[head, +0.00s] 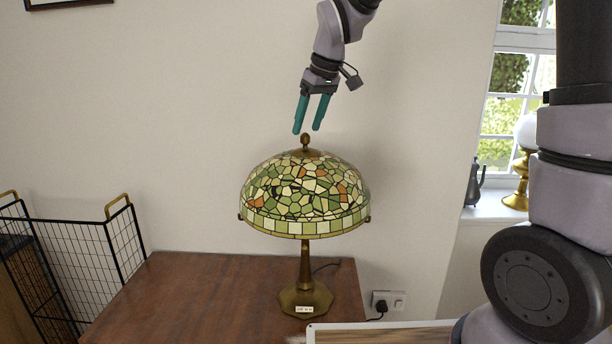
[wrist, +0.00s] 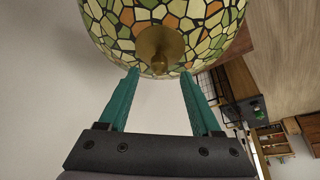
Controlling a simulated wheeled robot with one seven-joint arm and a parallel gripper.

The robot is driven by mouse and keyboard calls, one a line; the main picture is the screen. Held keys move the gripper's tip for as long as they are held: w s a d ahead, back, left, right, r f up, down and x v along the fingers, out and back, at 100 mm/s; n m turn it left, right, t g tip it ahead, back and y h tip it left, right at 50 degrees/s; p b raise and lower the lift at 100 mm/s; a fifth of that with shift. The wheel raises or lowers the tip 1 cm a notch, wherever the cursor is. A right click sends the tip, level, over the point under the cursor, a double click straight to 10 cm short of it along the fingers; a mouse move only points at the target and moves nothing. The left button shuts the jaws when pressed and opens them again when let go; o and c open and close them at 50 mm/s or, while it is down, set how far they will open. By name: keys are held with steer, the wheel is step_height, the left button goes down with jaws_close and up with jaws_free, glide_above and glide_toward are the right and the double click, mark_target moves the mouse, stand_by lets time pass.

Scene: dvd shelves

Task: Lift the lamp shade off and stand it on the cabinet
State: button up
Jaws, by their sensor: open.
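The lamp shade (head: 304,190) is a green, cream and orange mosaic dome. It sits on the brass lamp base (head: 306,297), which stands on the wooden cabinet (head: 190,290). A brass finial (head: 305,141) tops the shade. My gripper (head: 308,132) is open, its two teal fingers pointing down just above the finial. In the wrist view, the shade (wrist: 165,25) fills the top and the finial (wrist: 158,50) shows beyond and between the fingertips of my gripper (wrist: 160,75). Nothing is between the fingers, and I cannot tell whether they touch the finial.
A black wire basket (head: 85,255) stands at the cabinet's left. A wall socket with a plug (head: 385,302) is at the right. A jug (head: 474,185) and a brass oil lamp (head: 520,185) stand on the window sill. The cabinet top left of the lamp is clear.

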mark_target(305, 134)
steer(key=x, duration=0.4)
steer(key=shift+d, duration=0.15)
jaws_close()
steer(key=shift+r, duration=0.1)
stand_by(1.1)
